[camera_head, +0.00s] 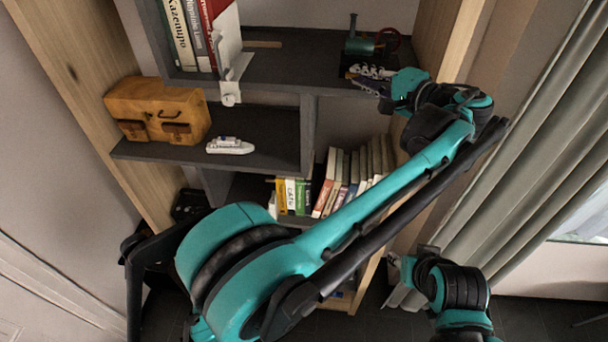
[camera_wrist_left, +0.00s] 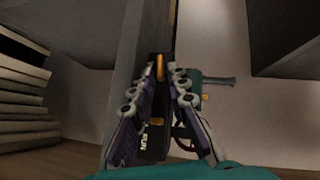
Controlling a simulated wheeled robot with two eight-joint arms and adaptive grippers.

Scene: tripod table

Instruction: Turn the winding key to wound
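A small green steam-engine model (camera_head: 362,47) with an upright chimney and a red wheel (camera_head: 388,41) stands on a dark base at the right of the upper shelf. My left gripper (camera_head: 362,79) is just in front of its base, its two fingers apart. In the left wrist view, the green body (camera_wrist_left: 207,79) appears turned sideways, beyond the right finger. A small orange-yellow piece (camera_wrist_left: 159,66) shows near the left fingertip; I cannot tell whether it is the winding key or whether it is touched. The fingers (camera_wrist_left: 168,76) show a gap with the dark base behind.
The upper shelf (camera_head: 290,62) holds books (camera_head: 195,35) at the left. A wooden case (camera_head: 157,108) and a white toy ship (camera_head: 230,146) sit on the shelf below. The wooden right side panel (camera_head: 436,40) is close to my left wrist. Grey curtains (camera_head: 520,170) hang at the right.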

